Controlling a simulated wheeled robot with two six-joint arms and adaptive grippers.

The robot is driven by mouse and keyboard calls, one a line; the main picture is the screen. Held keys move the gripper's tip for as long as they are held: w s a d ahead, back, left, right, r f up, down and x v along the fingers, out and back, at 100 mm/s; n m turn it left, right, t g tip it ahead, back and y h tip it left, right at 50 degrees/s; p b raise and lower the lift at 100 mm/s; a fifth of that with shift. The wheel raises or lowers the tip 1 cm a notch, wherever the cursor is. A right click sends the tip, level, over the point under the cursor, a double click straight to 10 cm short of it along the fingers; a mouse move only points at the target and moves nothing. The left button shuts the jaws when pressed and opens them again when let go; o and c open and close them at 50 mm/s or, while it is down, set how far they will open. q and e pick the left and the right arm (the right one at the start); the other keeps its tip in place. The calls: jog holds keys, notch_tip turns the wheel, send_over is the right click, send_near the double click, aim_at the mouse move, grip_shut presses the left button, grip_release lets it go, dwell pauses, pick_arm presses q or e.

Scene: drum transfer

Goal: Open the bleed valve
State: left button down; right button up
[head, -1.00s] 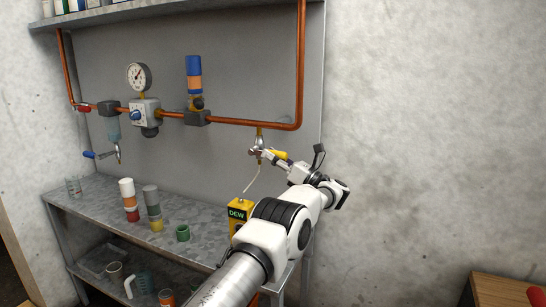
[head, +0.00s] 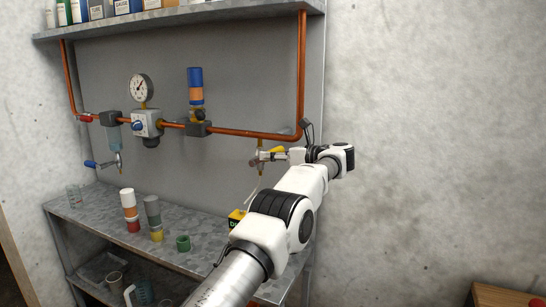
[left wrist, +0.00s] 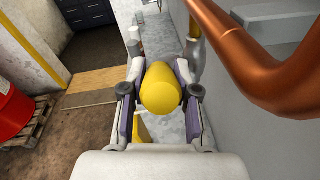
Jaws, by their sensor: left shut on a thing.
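The valve with a yellow handle (head: 277,150) hangs on a short drop below the right end of the copper pipe (head: 240,132). My left gripper (head: 283,154) reaches it from the right. In the left wrist view the rounded end of the yellow handle (left wrist: 161,88) sits between the two fingers, and the gripper is shut on it. The handle runs roughly level to the right from the valve body. The gripper partly hides the handle in the head view. My right gripper is not in view.
The copper pipe (left wrist: 240,55) passes close on the right in the left wrist view. A pressure gauge (head: 141,88), a regulator (head: 146,123) and a blue-handled tap (head: 102,164) are at the left. Cups and a yellow box (head: 236,217) stand on the metal bench (head: 90,207).

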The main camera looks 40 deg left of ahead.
pick_arm(q)
jog(key=a+r+h+p, duration=0.1)
jog(key=h+p, duration=0.2)
jog(key=p, duration=0.2)
jog(key=s+a+r+t+h+p, duration=0.1)
jog(key=h+p, duration=0.2)
jog(key=p, duration=0.3)
jog(key=a+r+t+h+p, duration=0.1)
jog(key=a+r+h+p, duration=0.1)
jog(key=p, duration=0.3)
jog(key=shift+s+r+n+h+p, duration=0.1)
jog(key=shift+s+n+h+p, duration=0.05)
jog(key=shift+n+h+p, duration=0.2)
jog(key=shift+a+t+h+p, duration=0.2)
jog(key=shift+t+h+p, duration=0.15)
jog(key=shift+p, duration=0.2)
jog(key=shift+s+f, duration=0.1)
jog(key=shift+f, duration=0.2)
jog(key=c, duration=0.8)
grip_release()
jog(key=shift+a, duration=0.15)
jog(key=shift+c, duration=0.2)
jog(key=v, duration=0.7)
jog(key=shift+r, duration=0.2)
